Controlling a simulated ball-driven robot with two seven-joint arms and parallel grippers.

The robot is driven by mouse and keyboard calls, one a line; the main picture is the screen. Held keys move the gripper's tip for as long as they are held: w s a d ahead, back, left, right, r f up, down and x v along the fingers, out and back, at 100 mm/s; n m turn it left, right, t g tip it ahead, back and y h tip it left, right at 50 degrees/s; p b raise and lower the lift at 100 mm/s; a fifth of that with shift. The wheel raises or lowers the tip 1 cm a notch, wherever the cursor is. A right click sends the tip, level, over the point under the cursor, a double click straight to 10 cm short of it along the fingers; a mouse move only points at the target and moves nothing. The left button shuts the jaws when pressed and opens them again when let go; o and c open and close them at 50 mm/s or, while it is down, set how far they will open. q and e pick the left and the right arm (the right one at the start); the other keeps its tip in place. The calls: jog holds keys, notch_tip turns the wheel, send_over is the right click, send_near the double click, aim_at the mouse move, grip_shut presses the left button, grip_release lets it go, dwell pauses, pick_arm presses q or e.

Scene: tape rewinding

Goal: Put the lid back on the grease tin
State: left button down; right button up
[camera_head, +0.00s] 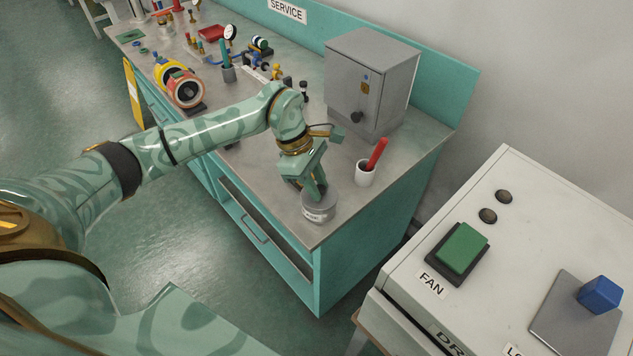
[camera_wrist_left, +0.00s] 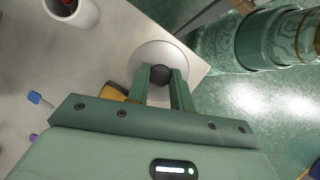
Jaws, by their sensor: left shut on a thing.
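The grease tin (camera_head: 318,212) is a short grey round tin with a label, near the front corner of the workbench. My left gripper (camera_head: 316,192) is right over it, pointing down. In the left wrist view, my left gripper (camera_wrist_left: 160,76) is shut on the dark round knob (camera_wrist_left: 160,72) of the lid. The lid (camera_wrist_left: 150,51) is a pale grey disc below the fingers. It lies over the tin, and the tin's body is hidden beneath it in that view. I cannot tell whether the lid is fully seated. My right gripper is not in view.
A white cup (camera_head: 365,175) with a red-handled tool stands behind the tin, and it also shows in the wrist view (camera_wrist_left: 72,12). A grey cabinet (camera_head: 372,85) stands farther back. The bench edge is close to the tin. A white machine (camera_head: 540,230) stands at the right.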

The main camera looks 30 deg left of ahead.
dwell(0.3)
pick_arm(q)
jog(key=c, duration=0.7)
grip_release()
jog(key=shift+o, duration=0.2)
jog(key=shift+r, duration=0.15)
jog(key=shift+r+p, duration=2.4)
jog(key=shift+r, duration=1)
grip_shut()
jog(key=shift+f, duration=0.15)
